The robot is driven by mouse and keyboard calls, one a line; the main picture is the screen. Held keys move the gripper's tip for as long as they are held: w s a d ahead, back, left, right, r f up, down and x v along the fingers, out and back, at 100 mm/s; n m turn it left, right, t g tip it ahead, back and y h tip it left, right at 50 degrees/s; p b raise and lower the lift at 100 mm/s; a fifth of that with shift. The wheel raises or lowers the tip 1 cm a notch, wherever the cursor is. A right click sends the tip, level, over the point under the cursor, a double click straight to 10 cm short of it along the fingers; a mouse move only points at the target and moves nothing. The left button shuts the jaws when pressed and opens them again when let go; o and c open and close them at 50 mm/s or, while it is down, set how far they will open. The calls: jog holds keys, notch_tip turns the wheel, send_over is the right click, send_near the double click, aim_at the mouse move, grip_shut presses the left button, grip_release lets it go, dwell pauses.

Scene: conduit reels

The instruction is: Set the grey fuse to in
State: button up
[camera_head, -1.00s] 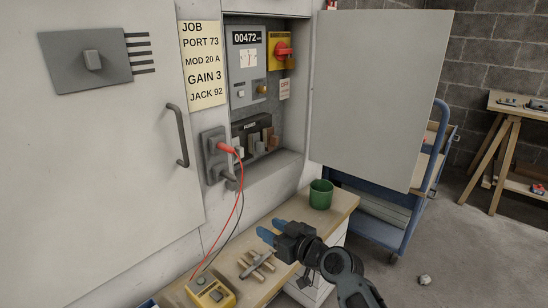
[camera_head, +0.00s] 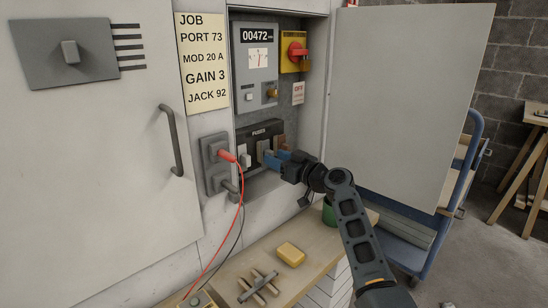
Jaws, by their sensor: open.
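The fuse block (camera_head: 265,130), a dark panel labelled FUSES, sits low inside the open cabinet. A white fuse (camera_head: 244,160) is at its left, and the grey fuse (camera_head: 262,150) is beside it. A brown fuse (camera_head: 280,141) is at the right. My gripper (camera_head: 275,160), with blue fingertips, is open in front of the fuse block, at the grey fuse's right side. The fingers hide part of the fuse row. I cannot tell whether they touch the grey fuse or straddle it.
The open cabinet door (camera_head: 405,105) stands to the right of my arm. A red plug (camera_head: 226,156) with a hanging cable is at the left. The bench (camera_head: 240,270) below holds a yellow block (camera_head: 290,254), a wooden-handled item (camera_head: 258,285) and a partly hidden green cup (camera_head: 328,213).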

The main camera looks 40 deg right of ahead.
jog(key=shift+w+a, duration=0.1)
jog(key=shift+w, duration=0.95)
grip_shut()
